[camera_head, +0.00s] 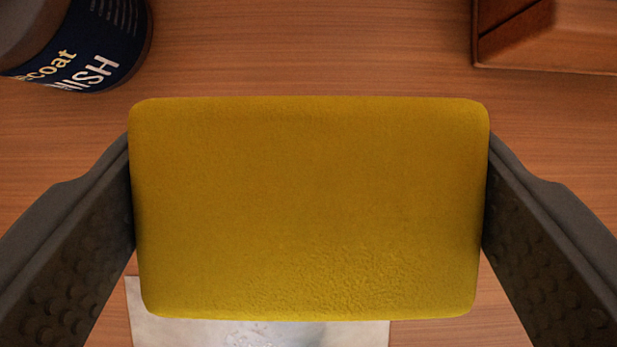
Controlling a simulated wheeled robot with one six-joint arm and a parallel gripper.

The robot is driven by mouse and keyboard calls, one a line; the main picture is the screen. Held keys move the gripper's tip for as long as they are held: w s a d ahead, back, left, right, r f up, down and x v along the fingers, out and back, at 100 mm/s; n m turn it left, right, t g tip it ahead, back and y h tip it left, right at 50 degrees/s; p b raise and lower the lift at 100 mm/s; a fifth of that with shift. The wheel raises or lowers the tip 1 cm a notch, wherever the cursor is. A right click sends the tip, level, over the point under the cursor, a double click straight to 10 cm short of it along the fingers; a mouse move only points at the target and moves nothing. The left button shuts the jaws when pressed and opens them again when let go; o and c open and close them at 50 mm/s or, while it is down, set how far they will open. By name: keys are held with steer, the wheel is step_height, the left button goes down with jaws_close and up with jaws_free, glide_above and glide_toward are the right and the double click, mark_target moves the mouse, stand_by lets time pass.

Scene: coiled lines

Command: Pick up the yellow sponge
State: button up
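The yellow sponge (310,208) fills the middle of the view, a rectangular block with rounded corners seen from above. My gripper (309,190) has one dark finger against the sponge's left side and the other against its right side. Both fingers appear to touch the sponge, so it is shut on it across its long dimension. The sponge looks large and close to the camera. I cannot tell for sure whether it is clear of the surface below.
A dark can with a blue label (85,50) stands at the upper left. A brown wooden box or tray (550,35) is at the upper right. A pale flat sheet (260,333) lies below the sponge's near edge. The wooden surface (310,45) between can and box is bare.

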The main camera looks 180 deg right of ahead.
steer(key=s, duration=1.1)
steer(key=shift+o, duration=0.6)
steer(key=shift+c, duration=0.3)
